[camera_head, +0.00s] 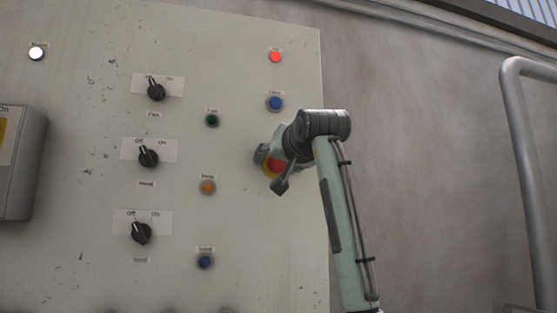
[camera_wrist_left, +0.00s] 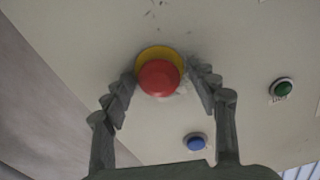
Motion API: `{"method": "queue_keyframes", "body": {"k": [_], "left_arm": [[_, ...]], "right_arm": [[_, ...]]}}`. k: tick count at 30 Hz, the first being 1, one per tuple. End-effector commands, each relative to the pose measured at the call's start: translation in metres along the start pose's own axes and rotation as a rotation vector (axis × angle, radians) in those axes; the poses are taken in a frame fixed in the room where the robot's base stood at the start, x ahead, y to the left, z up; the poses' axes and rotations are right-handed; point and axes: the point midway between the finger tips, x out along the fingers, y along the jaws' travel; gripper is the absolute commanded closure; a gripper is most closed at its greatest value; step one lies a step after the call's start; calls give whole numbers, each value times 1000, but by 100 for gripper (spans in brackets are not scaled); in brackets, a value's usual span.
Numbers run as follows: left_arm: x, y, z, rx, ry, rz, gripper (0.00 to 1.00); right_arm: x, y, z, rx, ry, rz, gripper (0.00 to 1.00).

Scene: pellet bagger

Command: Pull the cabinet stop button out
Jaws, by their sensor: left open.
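The stop button (camera_head: 277,166) is a red mushroom head on a yellow ring, on the right part of the pale cabinet panel (camera_head: 90,240). In the head view my left gripper (camera_head: 271,170) is in front of it and partly covers it. In the left wrist view the red head (camera_wrist_left: 158,78) and its yellow ring show clearly. There my left gripper (camera_wrist_left: 163,82) is open, with one finger on each side of the button. I cannot tell whether the fingertips touch it. My right gripper is not in view.
A blue button (camera_head: 275,103) and a lit red lamp (camera_head: 275,57) sit above the stop button. Several black rotary switches (camera_head: 148,158) and an orange button (camera_head: 208,187) are to its left. A grey box (camera_head: 30,165) juts out at far left. A metal rail (camera_head: 523,150) stands at right.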

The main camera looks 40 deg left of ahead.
Motion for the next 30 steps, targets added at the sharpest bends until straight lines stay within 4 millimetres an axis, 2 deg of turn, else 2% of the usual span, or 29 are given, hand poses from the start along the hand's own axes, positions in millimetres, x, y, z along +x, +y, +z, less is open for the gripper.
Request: {"method": "queue_keyframes", "body": {"k": [6,7,21,29,30], "left_arm": [[1,0,0,0,0,1,42],[1,0,0,0,0,1,44],[0,0,0,0,0,1,100],[-4,-3,1,0,1,0,100],[-7,-6,2,0,2,-1,100]], "right_arm": [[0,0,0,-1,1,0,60],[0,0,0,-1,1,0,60],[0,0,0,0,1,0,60],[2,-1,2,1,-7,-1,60],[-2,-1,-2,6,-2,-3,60]]}}
